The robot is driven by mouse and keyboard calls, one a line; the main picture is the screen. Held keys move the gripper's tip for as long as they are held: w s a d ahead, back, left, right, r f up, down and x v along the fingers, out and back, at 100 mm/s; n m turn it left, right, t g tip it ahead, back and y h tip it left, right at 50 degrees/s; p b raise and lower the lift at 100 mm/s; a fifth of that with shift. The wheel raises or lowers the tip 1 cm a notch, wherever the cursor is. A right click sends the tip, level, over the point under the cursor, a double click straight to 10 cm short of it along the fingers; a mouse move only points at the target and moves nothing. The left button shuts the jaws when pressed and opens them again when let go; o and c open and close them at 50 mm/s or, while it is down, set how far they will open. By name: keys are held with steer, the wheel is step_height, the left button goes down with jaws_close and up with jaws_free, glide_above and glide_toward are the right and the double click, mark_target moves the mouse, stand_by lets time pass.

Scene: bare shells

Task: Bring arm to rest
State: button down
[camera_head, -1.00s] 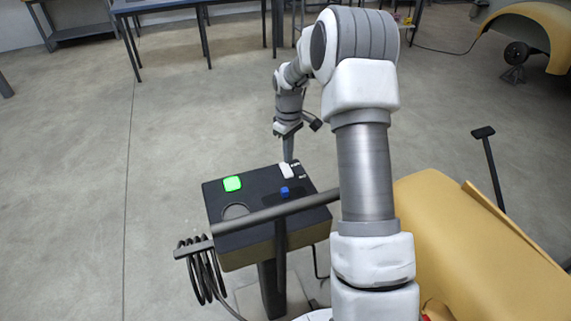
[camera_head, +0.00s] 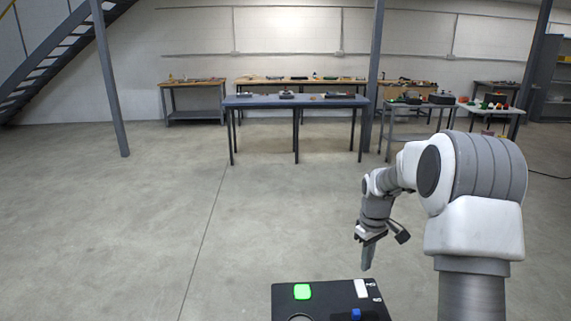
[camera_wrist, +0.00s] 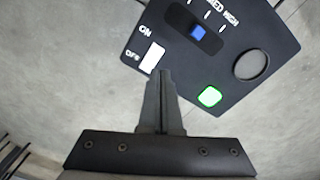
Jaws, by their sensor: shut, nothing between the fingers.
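My arm reaches forward from the lower right of the head view and bends down to my gripper (camera_head: 367,264). The gripper points down with its fingers together and nothing between them. Its tips are just above or beside the far edge of a black control box (camera_head: 335,296). In the wrist view the fingers (camera_wrist: 161,75) end close to the white switch (camera_wrist: 152,57) marked ON and OFF. I cannot tell whether they touch it. The box also has a lit green button (camera_wrist: 210,96), a blue slider knob (camera_wrist: 198,32) and a round dark dial (camera_wrist: 252,64).
Open concrete floor (camera_head: 140,220) lies left of and beyond the box. A long blue-topped table (camera_head: 296,101) and workbenches stand far back. A grey post (camera_head: 374,80) rises behind the arm, and a staircase (camera_head: 55,55) is at the far left.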

steer(key=s+a+r+m+t, duration=0.1)
steer(key=s+a+r, duration=0.2)
steer(key=s+r, duration=0.45)
steer(key=s+a+r+m+t, duration=0.1)
steer(key=s+a+r, duration=0.2)
steer(key=s+r, duration=0.45)
steer(key=s+a+r+m+t, duration=0.1)
steer(key=s+a+r, duration=0.1)
steer(key=s, duration=0.5)
steer(key=s+a+r+m+t, duration=0.2)
steer(key=s, duration=0.6)
steer(key=shift+s+a+m, duration=0.2)
steer(key=shift+a+m, duration=0.05)
steer(key=shift+m, duration=0.05)
steer(key=shift+d, duration=0.2)
